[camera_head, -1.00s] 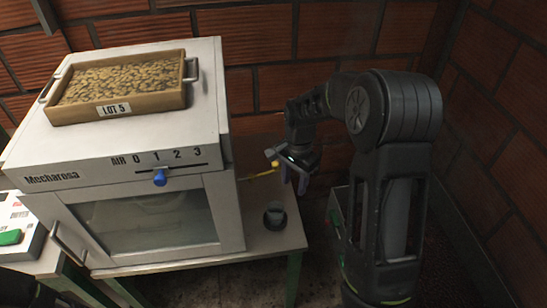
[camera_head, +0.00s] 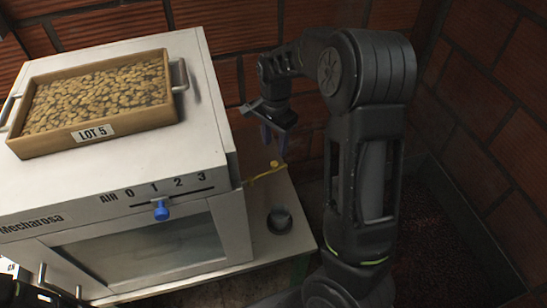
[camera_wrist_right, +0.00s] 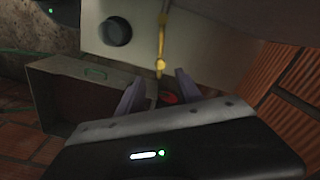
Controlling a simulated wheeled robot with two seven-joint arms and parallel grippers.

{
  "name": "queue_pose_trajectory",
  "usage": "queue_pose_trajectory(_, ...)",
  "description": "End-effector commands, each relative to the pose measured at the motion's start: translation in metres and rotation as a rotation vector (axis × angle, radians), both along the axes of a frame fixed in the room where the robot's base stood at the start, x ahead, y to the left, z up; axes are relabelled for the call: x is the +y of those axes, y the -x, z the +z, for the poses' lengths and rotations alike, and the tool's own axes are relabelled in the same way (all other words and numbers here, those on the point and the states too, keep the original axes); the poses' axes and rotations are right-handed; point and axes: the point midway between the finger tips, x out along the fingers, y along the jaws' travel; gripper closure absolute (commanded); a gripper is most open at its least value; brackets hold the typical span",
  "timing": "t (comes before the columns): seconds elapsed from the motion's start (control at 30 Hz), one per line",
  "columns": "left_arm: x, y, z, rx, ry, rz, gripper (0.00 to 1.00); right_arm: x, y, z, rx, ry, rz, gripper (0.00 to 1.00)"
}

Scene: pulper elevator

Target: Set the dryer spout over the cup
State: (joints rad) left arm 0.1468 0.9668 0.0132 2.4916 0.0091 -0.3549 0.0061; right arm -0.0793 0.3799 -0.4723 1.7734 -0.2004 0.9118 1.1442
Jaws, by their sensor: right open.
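The yellow dryer spout (camera_head: 264,173) sticks out from the right side of the white dryer (camera_head: 110,160), angled toward the back right. The dark cup (camera_head: 280,221) stands on the table in front of the spout, not under its tip. My right gripper (camera_head: 274,142) is open just behind the spout's tip. In the right wrist view, the spout (camera_wrist_right: 161,45) points down toward the gap between the open fingers (camera_wrist_right: 160,88), and the cup (camera_wrist_right: 117,31) is left of it. Dark parts at the lower left of the head view seem to be my left arm; its jaws cannot be made out.
A tray of beans marked LOT 5 (camera_head: 95,132) sits on the dryer. A blue slider knob (camera_head: 161,210) is on its front. A brick wall (camera_head: 480,110) closes the back and right. A box (camera_wrist_right: 85,95) lies low in the right wrist view.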

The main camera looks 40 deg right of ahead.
Motion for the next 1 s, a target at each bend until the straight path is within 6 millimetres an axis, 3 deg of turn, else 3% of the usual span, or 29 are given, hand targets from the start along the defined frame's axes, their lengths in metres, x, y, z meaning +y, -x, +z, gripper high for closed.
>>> queue_pose_trajectory(0.17,0.000,0.000,0.002,0.000,0.000,0.000,0.70,0.000,0.001,-0.013,0.004,0.000,0.000,0.57)
queue_pose_trajectory(0.6,0.001,0.001,0.011,0.004,-0.003,0.002,0.70,0.000,0.001,-0.073,0.003,0.001,0.001,0.57)
queue_pose_trajectory(0.93,0.001,0.001,0.010,0.004,-0.003,0.002,0.70,0.000,0.000,-0.078,0.001,0.000,0.000,0.57)
queue_pose_trajectory(1.0,0.001,0.001,0.010,0.004,-0.003,0.002,0.70,0.000,0.000,-0.078,0.001,0.000,0.000,0.62)
